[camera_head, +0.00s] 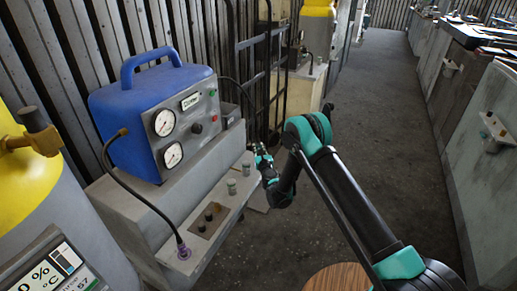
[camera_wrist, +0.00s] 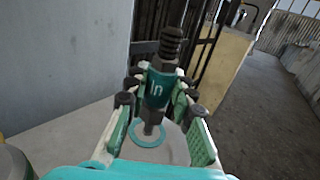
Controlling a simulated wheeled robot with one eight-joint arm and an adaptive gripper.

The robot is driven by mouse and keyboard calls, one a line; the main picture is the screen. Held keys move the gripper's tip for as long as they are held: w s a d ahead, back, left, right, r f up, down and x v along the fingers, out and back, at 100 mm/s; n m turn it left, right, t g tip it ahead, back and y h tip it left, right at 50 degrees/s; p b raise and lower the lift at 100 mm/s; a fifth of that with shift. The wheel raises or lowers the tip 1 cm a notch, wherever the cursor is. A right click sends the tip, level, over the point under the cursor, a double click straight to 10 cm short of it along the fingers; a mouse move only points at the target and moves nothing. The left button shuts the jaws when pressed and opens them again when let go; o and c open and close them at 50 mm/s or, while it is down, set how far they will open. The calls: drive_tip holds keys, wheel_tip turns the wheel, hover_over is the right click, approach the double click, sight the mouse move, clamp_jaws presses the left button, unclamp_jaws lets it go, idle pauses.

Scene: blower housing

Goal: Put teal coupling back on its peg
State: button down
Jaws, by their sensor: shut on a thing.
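The teal coupling (camera_wrist: 157,88) is marked "In" and has a dark ribbed top. In the wrist view it stands roughly upright between the fingers of my gripper (camera_wrist: 160,97), which is shut on it. A grey lower end or peg shows beneath it, above a teal ring (camera_wrist: 149,141) on a pale surface. I cannot tell whether the coupling touches the peg. In the head view my gripper (camera_head: 263,160) is at the far end of the machine's ledge (camera_head: 225,213), and the coupling is too small and covered to make out clearly.
A blue gauge box (camera_head: 155,115) sits on the grey machine. The ledge bears grey-green caps (camera_head: 232,187), dark knobs (camera_head: 208,215) and a purple hose coupling (camera_head: 183,251). A yellow-topped tank (camera_head: 30,180) is at the left. The aisle floor (camera_head: 380,110) is free.

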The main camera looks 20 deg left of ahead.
drive_tip(key=shift+f, duration=1.35)
drive_tip(key=c, duration=1.2)
unclamp_jaws()
drive_tip(key=shift+r, duration=0.1)
wheel_tip(320, 180, up, 10)
drive_tip(key=shift+f, duration=0.1)
